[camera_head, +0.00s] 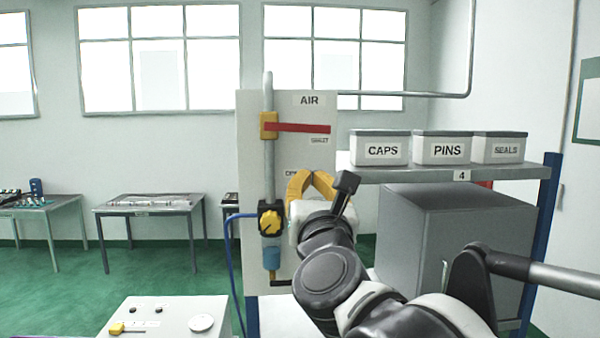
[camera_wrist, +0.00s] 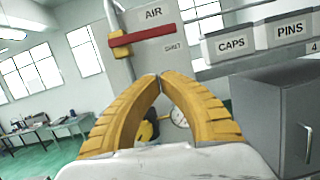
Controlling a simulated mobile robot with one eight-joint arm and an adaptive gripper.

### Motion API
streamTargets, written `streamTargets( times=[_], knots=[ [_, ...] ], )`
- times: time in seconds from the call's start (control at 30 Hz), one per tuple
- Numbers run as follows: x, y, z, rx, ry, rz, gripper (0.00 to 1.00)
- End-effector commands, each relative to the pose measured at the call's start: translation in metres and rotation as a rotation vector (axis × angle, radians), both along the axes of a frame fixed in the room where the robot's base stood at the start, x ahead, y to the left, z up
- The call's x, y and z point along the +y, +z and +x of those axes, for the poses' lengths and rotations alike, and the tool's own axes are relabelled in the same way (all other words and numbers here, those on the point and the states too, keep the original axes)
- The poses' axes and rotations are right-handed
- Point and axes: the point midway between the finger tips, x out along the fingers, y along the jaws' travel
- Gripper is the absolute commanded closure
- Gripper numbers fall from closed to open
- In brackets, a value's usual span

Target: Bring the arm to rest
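My gripper (camera_head: 312,174) has two yellow fingers and is raised in front of the air panel (camera_head: 255,150) in the head view. In the wrist view the fingertips of my gripper (camera_wrist: 161,76) meet, with nothing seen held between them. My dark and white arm reaches up from the lower right. The red lever (camera_head: 298,127) on the panel lies level and shows beyond the fingers in the wrist view (camera_wrist: 143,34). The yellow-knobbed regulator (camera_head: 270,220) is left of my gripper, and a gauge (camera_wrist: 179,118) shows between the fingers. The gauge is hidden in the head view.
Right of my arm are a grey cabinet (camera_head: 455,235) and a shelf (camera_head: 400,173) with bins marked CAPS (camera_head: 380,152), PINS (camera_head: 443,152) and SEALS (camera_head: 506,152). A pale box with controls (camera_head: 175,312) is at the lower left. Tables (camera_head: 150,210) stand farther back; green floor between is clear.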

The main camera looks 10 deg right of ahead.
Motion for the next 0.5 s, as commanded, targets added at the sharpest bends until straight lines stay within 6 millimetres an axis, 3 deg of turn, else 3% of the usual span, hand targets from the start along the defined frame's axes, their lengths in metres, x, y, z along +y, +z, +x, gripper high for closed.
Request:
streamTargets(
  times=[0.2,0.5],
  knots=[
    [0.001,-0.004,-0.018,0.000,0.000,0.000,1.00],
    [0.001,-0.004,-0.019,0.000,0.000,0.000,1.00]
  ],
)
